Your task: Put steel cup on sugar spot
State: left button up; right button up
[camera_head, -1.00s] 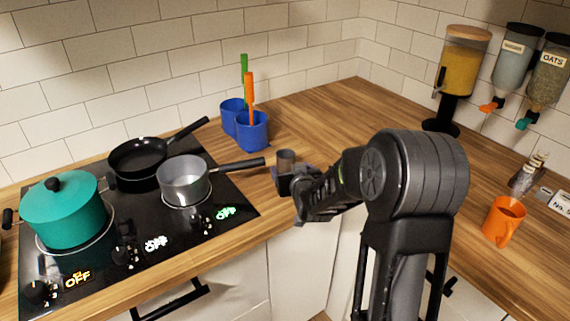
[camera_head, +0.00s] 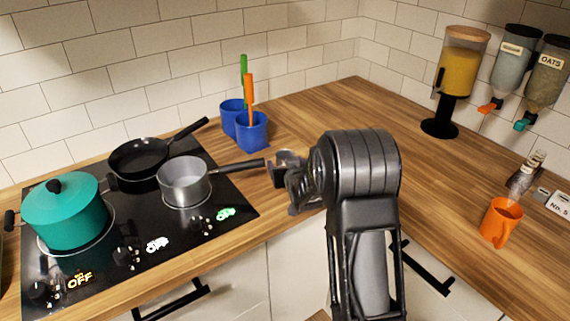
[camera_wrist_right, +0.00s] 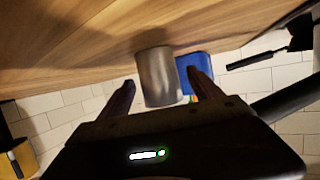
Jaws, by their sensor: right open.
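The steel cup (camera_wrist_right: 157,78) is a plain grey cylinder on the wooden counter. In the wrist view it stands between the two spread fingers of my right gripper, with a gap on either side. In the head view the cup (camera_head: 287,157) is mostly hidden by my right gripper (camera_head: 279,173), just right of the grey saucepan's handle. My right gripper is open. I cannot make out which place is the sugar spot. My left gripper is out of view.
A grey saucepan (camera_head: 184,183) with its handle towards my gripper, a black pan (camera_head: 139,157) and a teal pot (camera_head: 65,215) stand on the hob. Blue holders (camera_head: 252,132) are behind. An orange mug (camera_head: 501,222) and dispensers (camera_head: 461,75) are at right. The middle counter is clear.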

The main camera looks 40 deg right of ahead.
jog(key=shift+x, duration=0.85)
jog(key=shift+s, duration=0.1)
jog(key=c, duration=1.5)
